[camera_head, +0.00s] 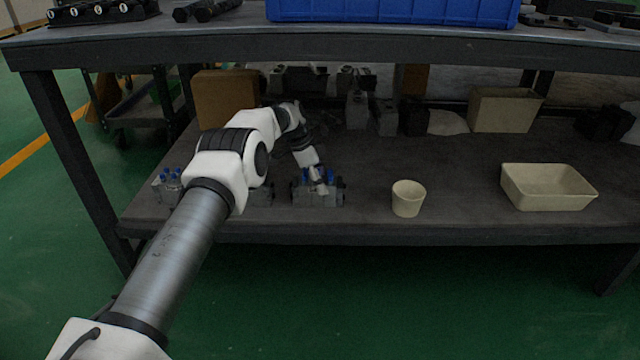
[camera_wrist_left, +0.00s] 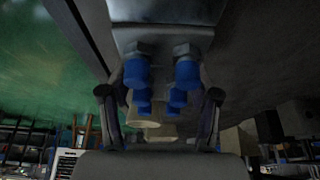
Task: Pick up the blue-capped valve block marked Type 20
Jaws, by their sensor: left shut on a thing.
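A grey valve block with blue caps (camera_head: 330,196) sits on the lower shelf near its front edge. My left gripper (camera_head: 319,180) is at its top, reaching down from behind it, and is shut on it. In the left wrist view the block's grey body (camera_wrist_left: 165,14) fills the top, with several blue caps below it between the fingers of my left gripper (camera_wrist_left: 160,98). I cannot read any type marking on it. Another blue-capped block (camera_head: 168,187) stands further left, and a third grey block (camera_head: 263,193) is partly hidden by my arm. My right gripper is not in view.
On the shelf (camera_head: 450,217), a beige cup (camera_head: 408,198) stands to the right, and a beige tray (camera_head: 548,188) beyond it. A brown box (camera_head: 226,98), a beige bin (camera_head: 502,108) and grey parts stand at the back. The upper table edge (camera_head: 330,48) overhangs the shelf.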

